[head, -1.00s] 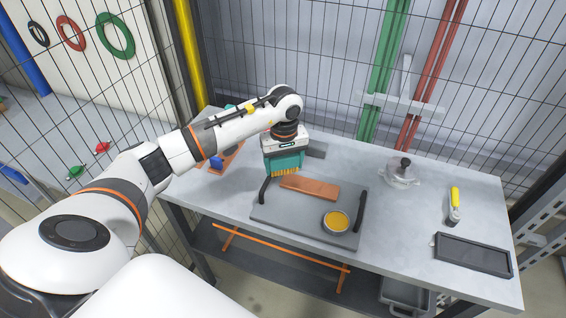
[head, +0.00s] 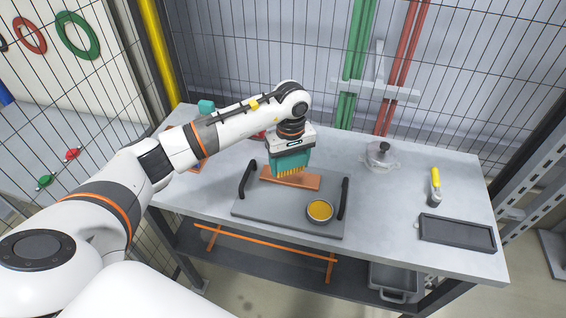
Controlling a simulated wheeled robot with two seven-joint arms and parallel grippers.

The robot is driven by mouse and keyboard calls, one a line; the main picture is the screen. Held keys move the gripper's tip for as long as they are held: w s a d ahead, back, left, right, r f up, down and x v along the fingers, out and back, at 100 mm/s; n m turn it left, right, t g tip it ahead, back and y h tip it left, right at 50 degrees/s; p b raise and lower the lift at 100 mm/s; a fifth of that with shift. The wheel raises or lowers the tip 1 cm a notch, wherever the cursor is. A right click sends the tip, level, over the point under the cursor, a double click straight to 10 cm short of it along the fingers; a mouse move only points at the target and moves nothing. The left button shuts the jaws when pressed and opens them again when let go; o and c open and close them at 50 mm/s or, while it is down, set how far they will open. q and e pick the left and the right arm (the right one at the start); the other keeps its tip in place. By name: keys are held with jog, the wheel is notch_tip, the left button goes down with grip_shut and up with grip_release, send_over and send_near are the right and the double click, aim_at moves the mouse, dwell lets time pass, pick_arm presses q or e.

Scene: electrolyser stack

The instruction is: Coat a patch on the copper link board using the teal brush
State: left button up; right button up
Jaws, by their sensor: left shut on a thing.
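My left gripper (head: 290,143) is shut on the teal brush (head: 291,162), with the brush's yellow-orange bristles pointing down. The copper link board (head: 313,183) is a flat brown-orange strip lying on a grey tray (head: 270,218). The bristles overlap the middle of the board in the head view; I cannot tell if they touch it. The brush hides part of the board's back edge. No coated patch can be made out on the visible board. My right gripper is not in view.
A round bowl of amber liquid (head: 320,210) sits on the tray's front right. Black handles (head: 343,198) stand at the tray's sides. A lidded glass-like vessel (head: 380,156), a yellow-handled tool (head: 435,187) and a dark shallow tray (head: 457,233) occupy the table's right. Mesh fencing stands behind.

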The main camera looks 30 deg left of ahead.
pick_arm(q)
jog(key=shift+w+d+b, duration=0.1)
jog(key=shift+w+b, duration=0.05)
jog(key=shift+b, duration=0.15)
jog(key=shift+a+r, duration=0.1)
jog(key=shift+a, duration=0.45)
jog(key=shift+s+a+b, duration=0.2)
jog(key=shift+s+a, duration=0.05)
jog(key=shift+a, duration=0.3)
jog(key=shift+s+a+b, duration=0.2)
jog(key=shift+a, duration=0.35)
jog(key=shift+s+a+r+b, duration=0.1)
jog(key=shift+s+a+b, duration=0.1)
jog(key=shift+a, duration=0.5)
jog(key=shift+s+a+r+b, duration=0.1)
jog(key=shift+s+a+b, duration=0.1)
jog(key=shift+a, duration=0.45)
jog(key=shift+s+a+r+b, duration=0.1)
jog(key=shift+s+a+b, duration=0.1)
jog(key=shift+a, duration=0.5)
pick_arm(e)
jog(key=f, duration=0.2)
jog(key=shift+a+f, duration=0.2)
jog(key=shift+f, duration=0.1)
pick_arm(q)
jog(key=shift+w, duration=0.1)
